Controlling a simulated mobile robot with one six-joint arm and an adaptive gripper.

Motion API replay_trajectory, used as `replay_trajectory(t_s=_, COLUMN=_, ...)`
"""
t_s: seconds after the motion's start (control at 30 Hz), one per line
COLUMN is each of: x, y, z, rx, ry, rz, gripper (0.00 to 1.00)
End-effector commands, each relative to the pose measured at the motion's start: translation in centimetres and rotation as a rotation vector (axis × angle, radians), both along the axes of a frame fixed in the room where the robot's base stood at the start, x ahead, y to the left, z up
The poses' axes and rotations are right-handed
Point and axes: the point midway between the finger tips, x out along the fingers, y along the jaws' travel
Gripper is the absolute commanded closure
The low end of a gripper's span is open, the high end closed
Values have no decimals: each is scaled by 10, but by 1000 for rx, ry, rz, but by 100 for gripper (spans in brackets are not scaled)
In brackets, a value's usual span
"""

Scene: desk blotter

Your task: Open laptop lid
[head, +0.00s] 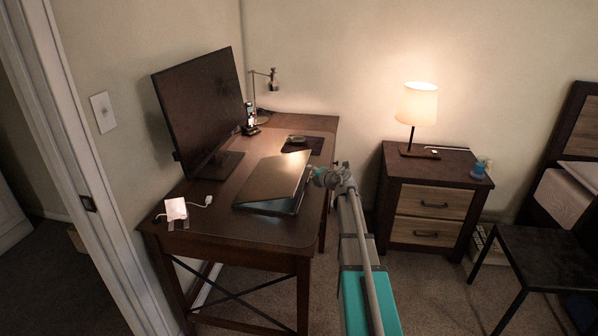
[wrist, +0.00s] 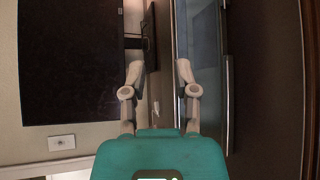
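The laptop (head: 272,176) sits on the desk with its lid partly raised. The dark, bluish gap under the lid shows along the right and front sides. My gripper (head: 318,177) is at the laptop's right side, close to the lid's edge. In the wrist view my gripper (wrist: 159,72) is open, its two fingers apart. The laptop (wrist: 205,50) shows there on the right; the right finger overlaps its bluish part and the left finger is outside it. The lid's edge appears to lie between the fingers. I cannot tell whether either finger touches it.
A large monitor (head: 202,108) stands behind the laptop on the brown desk (head: 215,225). A desk lamp (head: 272,85), a phone on a stand (head: 250,120) and a dark mouse pad (head: 315,145) are farther back. A nightstand (head: 428,205) with a lit lamp stands to the right.

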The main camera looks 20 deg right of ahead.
Motion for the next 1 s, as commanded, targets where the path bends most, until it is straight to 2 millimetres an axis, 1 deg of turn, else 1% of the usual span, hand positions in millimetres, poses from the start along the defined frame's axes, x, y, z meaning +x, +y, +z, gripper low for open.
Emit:
replay_trajectory(t_s=0.03, x=11, y=0, z=-4, rx=-1, ry=0, rz=1, gripper=62)
replay_trajectory(t_s=0.2, x=37, y=4, z=-11, rx=-1, ry=0, rz=2, gripper=62)
replay_trajectory(t_s=0.4, x=63, y=8, z=-18, rx=-1, ry=0, rz=1, gripper=62)
replay_trajectory(t_s=0.5, x=72, y=10, z=-20, rx=0, ry=0, rz=3, gripper=62)
replay_trajectory(t_s=0.7, x=81, y=12, z=-22, rx=0, ry=1, rz=3, gripper=62)
replay_trajectory(t_s=1.0, x=82, y=13, z=-22, rx=1, ry=0, rz=3, gripper=62)
